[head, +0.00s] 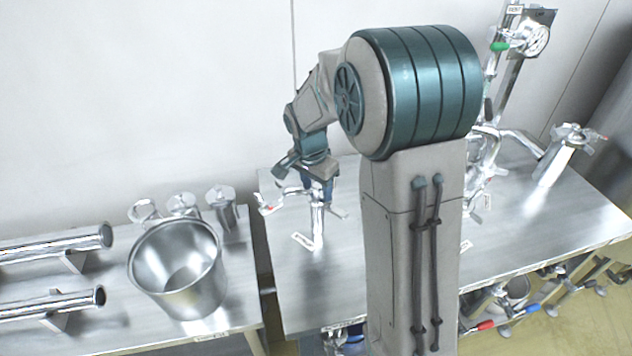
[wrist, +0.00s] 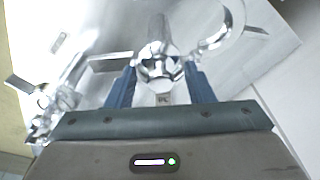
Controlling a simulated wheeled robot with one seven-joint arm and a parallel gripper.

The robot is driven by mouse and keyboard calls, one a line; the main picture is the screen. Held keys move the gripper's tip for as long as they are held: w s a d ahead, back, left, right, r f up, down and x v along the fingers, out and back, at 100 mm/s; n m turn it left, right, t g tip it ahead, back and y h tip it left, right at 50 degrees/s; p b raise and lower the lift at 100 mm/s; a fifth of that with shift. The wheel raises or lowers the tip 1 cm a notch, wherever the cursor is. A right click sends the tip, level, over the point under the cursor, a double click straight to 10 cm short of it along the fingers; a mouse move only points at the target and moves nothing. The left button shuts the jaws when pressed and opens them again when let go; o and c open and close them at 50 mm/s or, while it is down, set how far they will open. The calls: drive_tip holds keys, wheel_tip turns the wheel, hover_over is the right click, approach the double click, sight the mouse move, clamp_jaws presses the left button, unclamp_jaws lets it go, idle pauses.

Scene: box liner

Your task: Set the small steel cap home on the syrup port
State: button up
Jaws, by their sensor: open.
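My gripper (head: 318,182) is over the top of an upright steel fitting (head: 318,228) on the middle table, with its fingers pointing down. In the wrist view my gripper's two blue fingers (wrist: 160,68) stand apart, one on each side of a shiny rounded steel top (wrist: 157,62). Whether they touch it I cannot tell. A short straight arm and a curved arm (wrist: 232,40) stick out from this fitting. I cannot tell for sure whether the rounded top is the small steel cap or part of the syrup port. My arm hides part of the table.
A steel bucket (head: 178,268) stands on the left table, with small steel parts (head: 222,205) behind it. Two pipes (head: 55,245) lie at far left. A gap separates the tables. On the right are a gauge (head: 537,40) on a stand and a steel canister (head: 555,160).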

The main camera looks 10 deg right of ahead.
wheel_tip(320, 180, up, 13)
drive_tip(key=s+a+b, duration=0.1)
drive_tip(key=a, duration=0.1)
drive_tip(key=s+d+f+n+t, duration=0.1)
drive_tip(key=s+n, duration=0.4)
drive_tip(key=s, duration=0.6)
drive_tip(key=s+d+f+n+t+y, duration=0.1)
drive_tip(key=s+f+n, duration=0.2)
drive_tip(key=s+n, duration=0.3)
drive_tip(key=s, duration=0.5)
drive_tip(key=shift+f, duration=0.35)
